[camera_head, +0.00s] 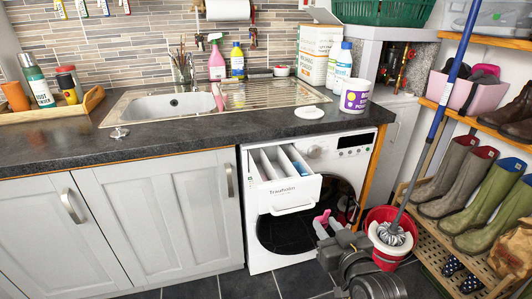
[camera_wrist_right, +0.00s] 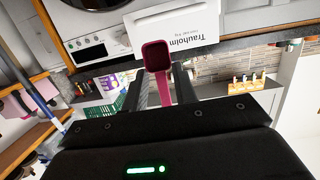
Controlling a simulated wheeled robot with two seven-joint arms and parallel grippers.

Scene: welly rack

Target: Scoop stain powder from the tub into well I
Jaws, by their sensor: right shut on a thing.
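The stain powder tub (camera_head: 355,95), white with a purple label, stands on the worktop above the washing machine. A white lid (camera_head: 309,112) lies to its left. The washing machine's detergent drawer (camera_head: 292,196) is pulled out, showing several open compartments; I cannot read which is well I. My right gripper (camera_head: 328,228) is low in front of the machine, below and right of the drawer, shut on a pink scoop (camera_head: 322,217). In the right wrist view the scoop (camera_wrist_right: 157,56) has a dark, seemingly empty bowl near the drawer front (camera_wrist_right: 190,30). My left gripper is out of view.
A white bottle (camera_head: 340,68) and a carton (camera_head: 318,52) stand behind the tub. A red mop bucket (camera_head: 385,262) with a blue-handled mop (camera_head: 440,95) stands right of my right arm, beside a boot rack (camera_head: 455,255). The worktop left of the lid holds a sink (camera_head: 170,107).

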